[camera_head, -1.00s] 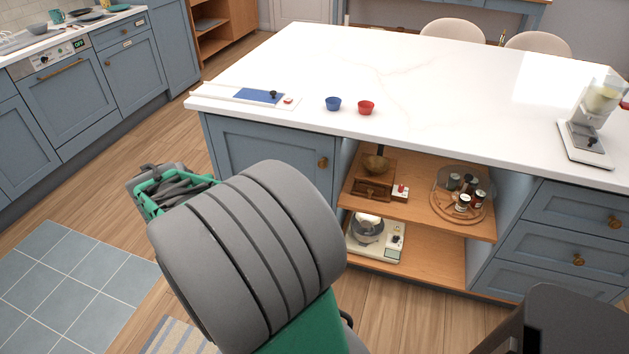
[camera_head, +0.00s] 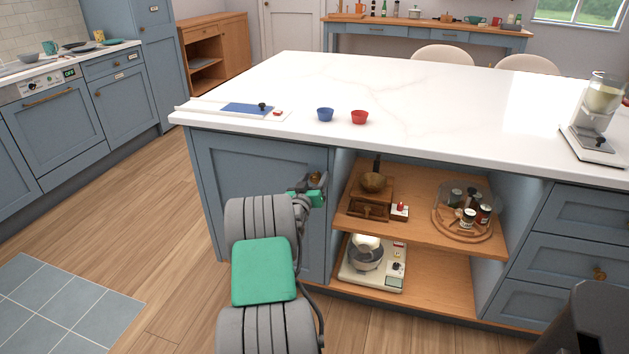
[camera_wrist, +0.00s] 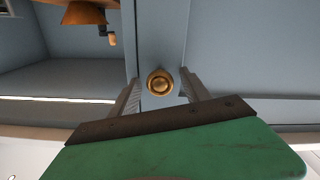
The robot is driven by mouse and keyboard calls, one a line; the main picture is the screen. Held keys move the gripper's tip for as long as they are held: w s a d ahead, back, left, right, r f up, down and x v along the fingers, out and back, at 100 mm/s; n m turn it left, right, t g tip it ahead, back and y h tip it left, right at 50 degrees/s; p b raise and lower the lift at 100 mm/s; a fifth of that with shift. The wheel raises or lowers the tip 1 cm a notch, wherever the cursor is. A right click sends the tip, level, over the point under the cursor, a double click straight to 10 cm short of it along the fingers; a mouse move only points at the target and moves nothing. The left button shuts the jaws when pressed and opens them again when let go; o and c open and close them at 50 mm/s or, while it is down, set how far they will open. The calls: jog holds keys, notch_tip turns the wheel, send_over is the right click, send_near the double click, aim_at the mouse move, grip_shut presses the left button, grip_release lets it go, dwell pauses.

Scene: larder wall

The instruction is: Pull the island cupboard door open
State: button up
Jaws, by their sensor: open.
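The island cupboard door (camera_head: 260,185) is a blue-grey panel at the left of the island's front. It looks shut. Its round brass knob (camera_head: 315,179) is near the door's upper right edge. The knob also shows in the wrist view (camera_wrist: 160,82), between the two fingers. My gripper (camera_head: 317,186) is at the knob with its jaws open, one finger on each side in the wrist view (camera_wrist: 160,90). I cannot tell whether either finger touches the knob. My arm hides part of the door's lower right.
Right of the door are open wooden shelves (camera_head: 425,223) with a stand mixer (camera_head: 367,252) and jars. Drawers (camera_head: 575,250) are further right. Floor left of the island is clear.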

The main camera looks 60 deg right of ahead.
jog(key=shift+c, duration=0.5)
grip_shut()
dwell(0.9)
